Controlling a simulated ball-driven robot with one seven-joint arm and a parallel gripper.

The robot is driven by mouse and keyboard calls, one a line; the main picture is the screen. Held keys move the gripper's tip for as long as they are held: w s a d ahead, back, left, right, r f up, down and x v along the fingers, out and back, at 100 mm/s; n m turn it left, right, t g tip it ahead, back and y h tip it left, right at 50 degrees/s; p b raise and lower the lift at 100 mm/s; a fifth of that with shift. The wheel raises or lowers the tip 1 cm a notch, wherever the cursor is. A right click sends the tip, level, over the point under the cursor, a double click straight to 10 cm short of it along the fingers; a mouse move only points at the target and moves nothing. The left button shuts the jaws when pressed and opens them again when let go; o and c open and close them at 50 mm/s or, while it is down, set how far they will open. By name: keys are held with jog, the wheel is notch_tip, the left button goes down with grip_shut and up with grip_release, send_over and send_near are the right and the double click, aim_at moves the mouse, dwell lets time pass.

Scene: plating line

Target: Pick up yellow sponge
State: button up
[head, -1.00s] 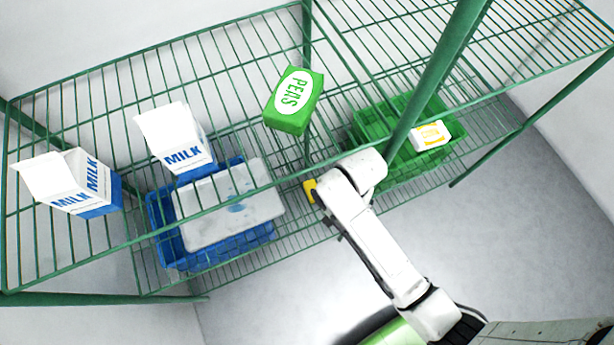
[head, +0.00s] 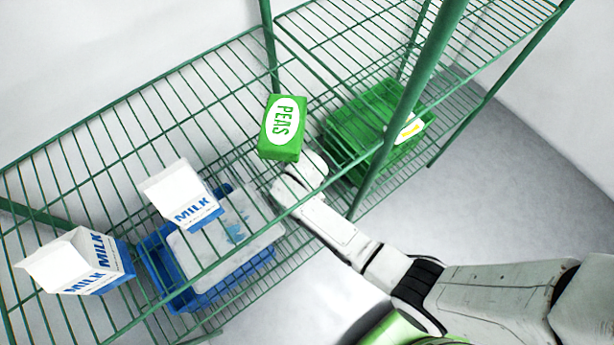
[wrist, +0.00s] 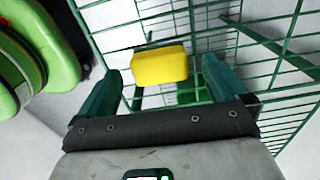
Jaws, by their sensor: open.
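The yellow sponge (wrist: 160,66) shows in the wrist view as a plain yellow block. It lies on the green wire rack, ahead of my gripper (wrist: 162,85). The two teal fingers are apart, one on each side of the sponge's outline. I cannot tell whether they reach around it or stop short of it.
Two milk cartons (head: 183,196) (head: 80,262) and the peas box stand on the upper shelf. Below are a blue crate (head: 213,296) with a pale lid-like slab (head: 222,222) and a green crate (head: 347,137). A green post (head: 407,108) stands right of my arm.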

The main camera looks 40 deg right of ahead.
jog(key=shift+f, duration=1.25)
jog(key=c, duration=1)
jog(key=shift+c, duration=0.2)
jog(key=shift+r, duration=0.15)
